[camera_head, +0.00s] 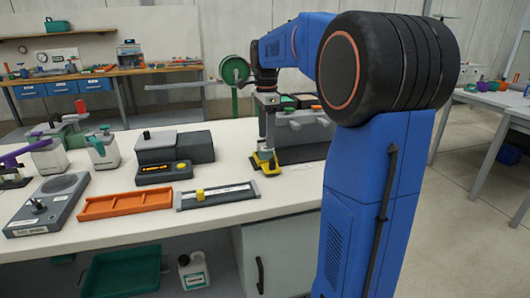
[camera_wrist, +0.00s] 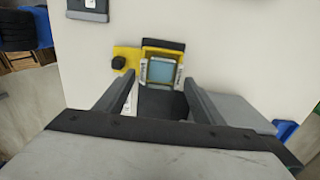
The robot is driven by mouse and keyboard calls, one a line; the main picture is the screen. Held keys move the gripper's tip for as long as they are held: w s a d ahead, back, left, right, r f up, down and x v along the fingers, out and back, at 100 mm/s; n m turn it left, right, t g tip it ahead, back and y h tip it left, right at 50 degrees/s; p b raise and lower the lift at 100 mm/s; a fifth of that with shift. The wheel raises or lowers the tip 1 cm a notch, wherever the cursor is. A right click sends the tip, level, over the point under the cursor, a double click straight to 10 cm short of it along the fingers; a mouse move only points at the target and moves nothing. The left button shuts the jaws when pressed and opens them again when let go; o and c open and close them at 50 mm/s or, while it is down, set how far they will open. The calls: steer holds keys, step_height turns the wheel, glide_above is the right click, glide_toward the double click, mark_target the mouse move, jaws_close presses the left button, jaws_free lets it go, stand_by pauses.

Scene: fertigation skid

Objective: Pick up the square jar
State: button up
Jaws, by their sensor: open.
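The square jar (camera_wrist: 162,71) shows in the wrist view as a squarish piece with a pale blue-grey top and light sides. It sits at a yellow base (camera_wrist: 126,54) with a black knob and a dark block. My gripper (camera_wrist: 159,82) is open, with its two fingers on either side below the jar in the picture. Contact with the jar cannot be told. In the head view, the yellow base (camera_head: 265,168) stands on the bench beneath my downward-pointing gripper (camera_head: 267,140).
On the white bench, a grey slide device (camera_head: 217,195) and an orange tray (camera_head: 126,204) lie left of the yellow base. A dark grey device (camera_head: 174,148) stands behind them. A grey unit (camera_head: 300,128) stands close behind my gripper.

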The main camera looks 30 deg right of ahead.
steer(key=shift+w+a+f, duration=0.1)
steer(key=shift+a+f, duration=0.05)
steer(key=shift+f, duration=1.6)
steer(key=c, duration=0.8)
steer(key=shift+o, duration=0.2)
step_height(320, 180, up, 15)
steer(key=shift+f, duration=0.2)
